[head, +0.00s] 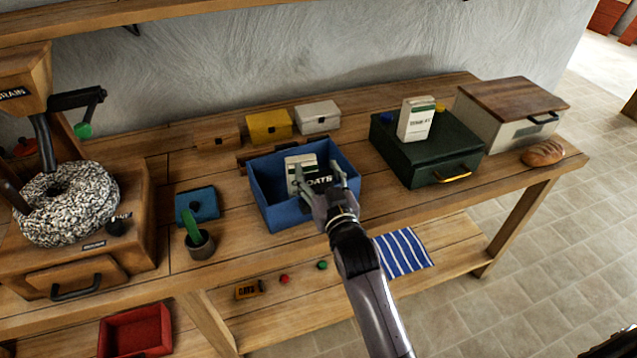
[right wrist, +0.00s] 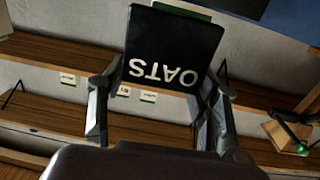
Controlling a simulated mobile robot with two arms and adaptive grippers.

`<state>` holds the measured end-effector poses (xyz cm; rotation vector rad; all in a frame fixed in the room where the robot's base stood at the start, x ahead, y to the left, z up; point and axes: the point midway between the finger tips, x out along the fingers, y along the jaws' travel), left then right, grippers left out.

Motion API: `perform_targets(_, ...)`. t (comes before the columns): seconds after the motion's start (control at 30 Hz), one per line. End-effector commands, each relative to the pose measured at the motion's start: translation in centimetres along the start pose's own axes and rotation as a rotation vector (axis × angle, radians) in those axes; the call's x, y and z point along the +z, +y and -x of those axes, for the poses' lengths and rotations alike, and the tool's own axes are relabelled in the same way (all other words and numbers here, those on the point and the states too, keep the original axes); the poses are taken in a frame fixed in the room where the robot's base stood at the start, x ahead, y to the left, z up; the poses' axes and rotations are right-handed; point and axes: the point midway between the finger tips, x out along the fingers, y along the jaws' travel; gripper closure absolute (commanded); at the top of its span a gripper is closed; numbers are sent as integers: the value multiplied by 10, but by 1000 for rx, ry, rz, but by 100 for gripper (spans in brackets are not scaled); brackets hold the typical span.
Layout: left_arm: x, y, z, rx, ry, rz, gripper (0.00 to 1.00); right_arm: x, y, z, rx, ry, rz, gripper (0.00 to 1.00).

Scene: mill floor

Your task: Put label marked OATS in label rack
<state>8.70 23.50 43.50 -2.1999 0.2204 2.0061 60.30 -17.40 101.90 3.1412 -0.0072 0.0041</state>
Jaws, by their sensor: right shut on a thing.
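My right gripper (head: 325,178) is shut on a dark label with white OATS letters (right wrist: 163,50). In the right wrist view the label sits between the two fingers (right wrist: 160,105), its letters upside down. In the head view the label (head: 319,181) is at the blue open bin (head: 272,212), in front of a white and green packet (head: 293,163). I cannot tell whether the label touches the bin or packet. A low wooden strip (head: 250,160) lies behind the bin; I cannot tell if it is the label rack. My left gripper is not in view.
Yellow (head: 270,126) and white (head: 318,117) boxes stand at the back. A dark green box (head: 425,150) carrying a white packet (head: 415,121) is right of the bin. Bare bench lies between bin and green box.

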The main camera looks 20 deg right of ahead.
Motion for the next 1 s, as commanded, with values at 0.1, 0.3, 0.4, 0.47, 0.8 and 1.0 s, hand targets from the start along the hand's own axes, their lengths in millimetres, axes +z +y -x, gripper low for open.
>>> perform_targets(0.1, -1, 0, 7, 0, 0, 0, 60, 19, 0, 0, 0, -9, 0, 76)
perform_targets(0.3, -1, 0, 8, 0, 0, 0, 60, 38, 0, 2, 0, -18, 1, 86)
perform_targets(0.4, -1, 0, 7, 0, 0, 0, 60, 39, 0, 2, 0, -20, 2, 86)
perform_targets(0.47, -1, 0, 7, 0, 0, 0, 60, 40, 0, 2, 0, -22, 2, 41)
perform_targets(0.8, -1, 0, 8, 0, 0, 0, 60, 34, 0, 1, 0, -8, 0, 23)
perform_targets(1.0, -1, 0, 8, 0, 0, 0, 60, 32, 0, 1, 0, -5, 0, 23)
